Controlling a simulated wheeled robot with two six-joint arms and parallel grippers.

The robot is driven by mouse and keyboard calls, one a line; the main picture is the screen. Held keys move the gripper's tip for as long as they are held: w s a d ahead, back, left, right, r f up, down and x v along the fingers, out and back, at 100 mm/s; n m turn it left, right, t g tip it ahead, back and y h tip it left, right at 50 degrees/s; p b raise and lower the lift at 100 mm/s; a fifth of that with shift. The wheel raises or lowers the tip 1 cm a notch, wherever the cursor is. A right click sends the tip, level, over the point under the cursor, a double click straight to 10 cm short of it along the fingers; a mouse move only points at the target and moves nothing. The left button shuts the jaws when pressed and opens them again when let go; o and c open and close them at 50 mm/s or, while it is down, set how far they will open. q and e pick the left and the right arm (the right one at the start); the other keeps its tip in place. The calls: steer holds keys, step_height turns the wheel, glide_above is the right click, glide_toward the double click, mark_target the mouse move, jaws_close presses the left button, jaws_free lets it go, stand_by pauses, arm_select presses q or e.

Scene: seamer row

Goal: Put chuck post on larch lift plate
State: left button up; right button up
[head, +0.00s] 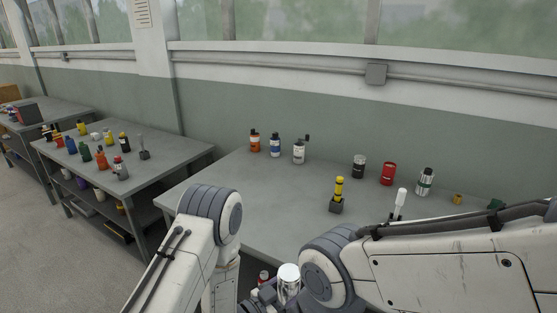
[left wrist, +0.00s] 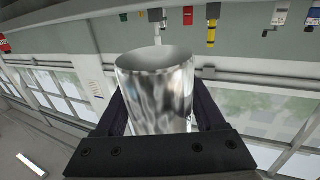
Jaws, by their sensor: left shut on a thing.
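My left gripper (left wrist: 160,95) is shut on a shiny metal cylinder (left wrist: 155,85), with one dark finger on each side. It may be the chuck post, but I cannot tell for sure. Its bright top also shows in the head view (head: 289,276), low between my two arms and in front of the near table's edge. My right arm crosses the lower right of the head view; its gripper is not in view. I cannot make out a larch lift plate in either view.
A second table (head: 185,158) with bottles stands left. The near table's left part is clear.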

arm_select(q)
steer(key=a+f+t+y, duration=0.1)
steer(key=a, duration=0.3)
steer(key=a+f+n+y, duration=0.1)
steer(key=a, duration=0.4)
steer(key=w+a+f+n+t+y, duration=0.1)
steer(key=a, duration=0.4)
steer(key=shift+w+f+t, duration=0.1)
steer(key=shift+t, duration=0.2)
steer(key=s+a+n+y, duration=0.1)
steer(key=a, duration=0.2)
steer(key=s+a+n+t, duration=0.1)
steer(key=a, duration=0.3)
steer(key=s+a+f+n+t+y, duration=0.1)
steer(key=a, duration=0.3)
steer(key=shift+s+f+y, duration=0.1)
steer(key=shift+y, duration=0.2)
